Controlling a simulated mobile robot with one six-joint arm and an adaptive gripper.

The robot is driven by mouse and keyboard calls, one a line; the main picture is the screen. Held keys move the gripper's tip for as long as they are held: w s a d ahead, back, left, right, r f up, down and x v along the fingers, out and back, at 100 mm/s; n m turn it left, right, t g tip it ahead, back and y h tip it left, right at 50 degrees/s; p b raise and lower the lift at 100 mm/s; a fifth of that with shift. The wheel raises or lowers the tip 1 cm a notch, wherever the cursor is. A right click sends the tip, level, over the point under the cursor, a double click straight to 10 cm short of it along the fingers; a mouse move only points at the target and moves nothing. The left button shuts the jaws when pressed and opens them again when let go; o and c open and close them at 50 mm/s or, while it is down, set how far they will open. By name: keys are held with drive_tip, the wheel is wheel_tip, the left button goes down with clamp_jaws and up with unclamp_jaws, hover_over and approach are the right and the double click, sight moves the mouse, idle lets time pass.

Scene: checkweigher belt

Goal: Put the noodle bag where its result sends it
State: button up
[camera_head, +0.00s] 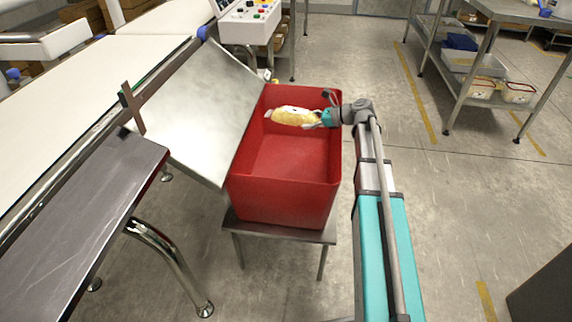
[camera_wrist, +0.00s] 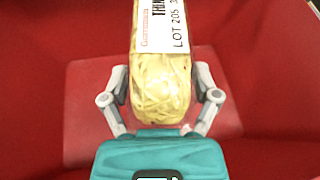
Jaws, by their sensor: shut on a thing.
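The noodle bag (camera_head: 291,116) is yellow with a white label and shows over the far part of the red bin (camera_head: 284,207). In the wrist view the noodle bag (camera_wrist: 160,92) lies lengthwise between the two fingers, its label reading "LOT 205" in part. My gripper (camera_head: 317,118) is shut on the bag's near end; the fingers press on both sides in the wrist view (camera_wrist: 160,98). Red bin walls and floor fill the background there. The bin looks otherwise empty. I cannot tell exactly how high the bag hangs over the bin floor.
The bin stands on a small metal table (camera_head: 280,232). A sloping metal chute (camera_head: 205,110) meets its left side. The white conveyor belt (camera_head: 90,75) runs further left, with a control box (camera_head: 250,22) behind. Open floor (camera_head: 430,200) lies to the right, before a steel shelf (camera_head: 470,65).

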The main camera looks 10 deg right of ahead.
drive_tip(key=shift+f, duration=0.4)
drive_tip(key=o, duration=1.1)
drive_tip(key=shift+o, duration=0.2)
drive_tip(key=shift+r, duration=0.1)
